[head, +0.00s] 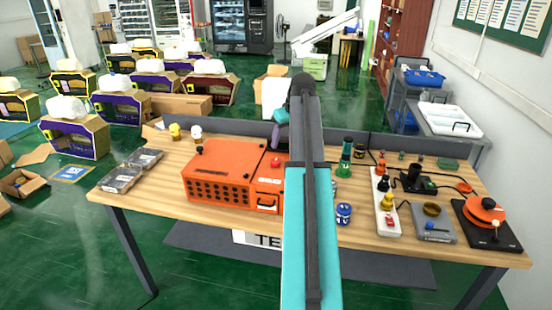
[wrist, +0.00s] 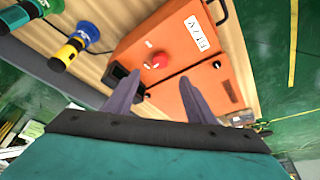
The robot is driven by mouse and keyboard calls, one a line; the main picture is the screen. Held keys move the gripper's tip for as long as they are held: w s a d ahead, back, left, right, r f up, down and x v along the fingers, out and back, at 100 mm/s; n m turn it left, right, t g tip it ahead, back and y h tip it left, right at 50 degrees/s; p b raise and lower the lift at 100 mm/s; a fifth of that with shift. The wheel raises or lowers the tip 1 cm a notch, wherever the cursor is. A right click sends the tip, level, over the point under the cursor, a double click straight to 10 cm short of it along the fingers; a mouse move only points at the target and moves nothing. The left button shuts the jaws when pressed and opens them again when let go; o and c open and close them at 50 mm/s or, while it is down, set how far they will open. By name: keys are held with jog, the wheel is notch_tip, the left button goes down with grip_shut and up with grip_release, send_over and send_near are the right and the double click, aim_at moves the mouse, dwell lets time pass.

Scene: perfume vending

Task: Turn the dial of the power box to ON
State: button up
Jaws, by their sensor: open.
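An orange box (head: 222,170) stands on the wooden table, left of my arm; it looks like the power box. In the wrist view the orange box (wrist: 195,48) has a round red knob (wrist: 157,61) on its face and a white label (wrist: 197,33). Whether that knob is the dial, and its setting, I cannot tell. My gripper (wrist: 157,92) is open and empty, its two dark fingers spread below the knob in the picture, apart from it as far as I can see. In the head view my gripper (head: 280,136) is beside the box's right end, partly hidden by my arm.
A white power strip (head: 382,205), a grey device (head: 435,225) and an orange round unit (head: 485,208) stand on the table's right. A green-and-black bottle (head: 346,158) and blue-and-white item (head: 343,213) are nearer my arm.

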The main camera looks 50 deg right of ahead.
aim_at(276, 161)
jog(key=shift+p+x, duration=1.8)
jog(key=shift+x, duration=4.1)
jog(key=shift+w+r, duration=0.1)
jog(key=c, duration=1)
jog(key=shift+c, duration=0.2)
